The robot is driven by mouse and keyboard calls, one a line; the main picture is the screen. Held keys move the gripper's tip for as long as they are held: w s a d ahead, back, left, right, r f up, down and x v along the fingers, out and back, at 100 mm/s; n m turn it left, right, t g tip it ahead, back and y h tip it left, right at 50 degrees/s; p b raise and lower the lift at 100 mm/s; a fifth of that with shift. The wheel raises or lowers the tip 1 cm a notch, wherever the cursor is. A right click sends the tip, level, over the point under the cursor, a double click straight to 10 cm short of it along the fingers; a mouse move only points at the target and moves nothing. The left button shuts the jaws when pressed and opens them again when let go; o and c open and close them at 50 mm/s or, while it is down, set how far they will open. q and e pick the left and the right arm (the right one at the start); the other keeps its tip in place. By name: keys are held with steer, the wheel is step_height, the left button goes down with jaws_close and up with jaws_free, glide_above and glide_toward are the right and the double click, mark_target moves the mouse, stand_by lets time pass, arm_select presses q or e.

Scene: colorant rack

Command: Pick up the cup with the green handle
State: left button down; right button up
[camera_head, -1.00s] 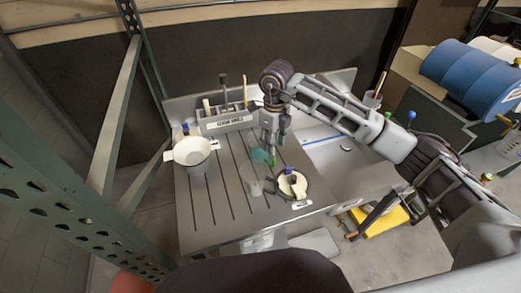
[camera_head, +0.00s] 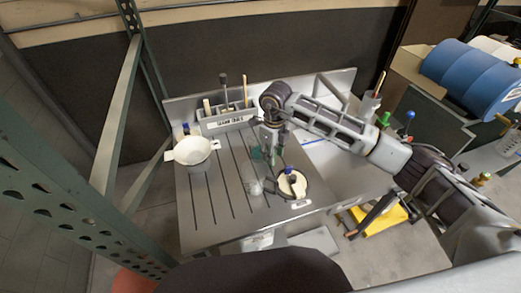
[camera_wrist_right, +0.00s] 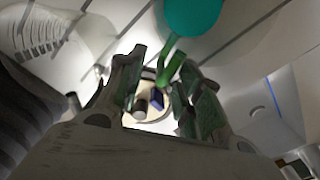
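The cup with the green handle shows as a teal round body (camera_wrist_right: 193,14) at the top of the right wrist view. Its green handle (camera_wrist_right: 171,68) reaches down between my fingers. In the head view the small teal cup (camera_head: 257,153) is on or just above the grooved worktop, partly hidden by my gripper. My right gripper (camera_wrist_right: 163,82) points down with its fingers apart, one on each side of the handle. A gap shows between the left finger and the handle. The right gripper (camera_head: 273,152) also shows in the head view. My left gripper is out of view.
A clear beaker (camera_head: 253,187) stands close by, near a round dish (camera_head: 298,186) with a dark-capped item. A white two-eared bowl (camera_head: 192,151) stands at left. A tool rack (camera_head: 228,121) lines the back. The front-left worktop is clear.

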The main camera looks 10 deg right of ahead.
steer(key=f, duration=0.2)
steer(key=f+p, duration=0.1)
steer(key=shift+s+d+f, duration=0.1)
steer(key=shift+d, duration=0.15)
steer(key=shift+f, duration=0.7)
jaws_close()
